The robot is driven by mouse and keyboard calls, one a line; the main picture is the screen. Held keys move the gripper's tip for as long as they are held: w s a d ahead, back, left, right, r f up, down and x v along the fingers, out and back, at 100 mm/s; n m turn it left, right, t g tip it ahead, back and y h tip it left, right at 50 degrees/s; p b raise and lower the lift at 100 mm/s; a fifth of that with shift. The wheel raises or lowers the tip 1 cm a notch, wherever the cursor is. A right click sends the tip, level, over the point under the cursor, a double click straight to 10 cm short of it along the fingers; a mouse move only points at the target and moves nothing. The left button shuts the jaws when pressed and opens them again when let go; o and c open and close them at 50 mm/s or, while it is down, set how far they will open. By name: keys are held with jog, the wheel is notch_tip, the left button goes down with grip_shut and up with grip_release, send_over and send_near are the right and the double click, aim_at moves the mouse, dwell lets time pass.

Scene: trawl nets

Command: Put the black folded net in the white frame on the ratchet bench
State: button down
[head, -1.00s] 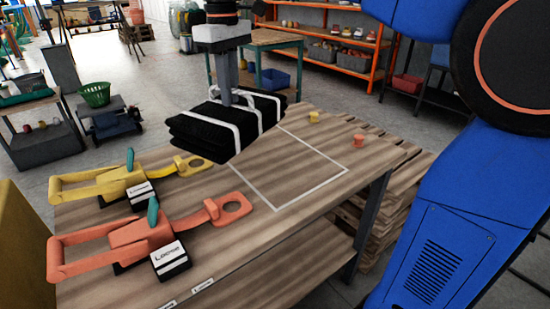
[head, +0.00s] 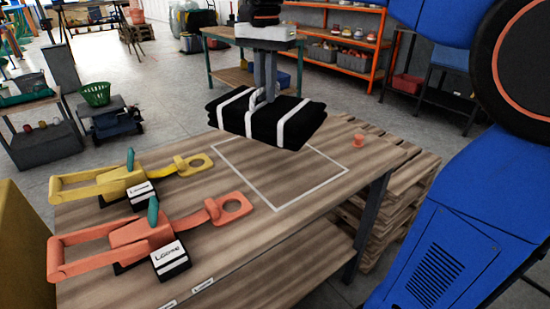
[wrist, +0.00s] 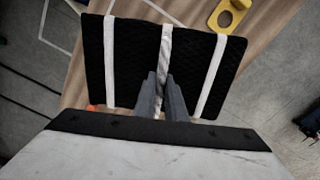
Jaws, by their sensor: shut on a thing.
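The black folded net (head: 262,124), tied with white straps, hangs level from my gripper (head: 268,96) above the ratchet bench (head: 190,205). My gripper is shut on it at its middle strap. In the wrist view the net (wrist: 138,65) spreads below the closed fingers (wrist: 165,98). The white frame (head: 322,187) is a thin outline marked on the bench top. The net is above the far part of this frame and hides its far right corner. Bare wood shows inside the near part of the frame.
A yellow ratchet (head: 125,182) and an orange ratchet (head: 140,235), each with a label block reading "Loose", lie on the bench's left part. A small orange piece (head: 358,140) stands beyond the frame's right side. A wooden pallet stack (head: 400,195) stands behind the bench's right end.

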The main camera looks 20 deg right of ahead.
jog(key=d+m, duration=0.1)
jog(key=m, duration=0.1)
jog(key=d+m, duration=0.1)
jog(key=m, duration=0.1)
jog(key=shift+d+f+m, duration=0.1)
jog(key=shift+m, duration=0.2)
jog(key=shift+f, duration=5)
jog(key=c, duration=1.8)
grip_release()
jog(key=shift+f, duration=0.1)
notch_tip(320, 180, up, 12)
jog(key=shift+r, duration=0.1)
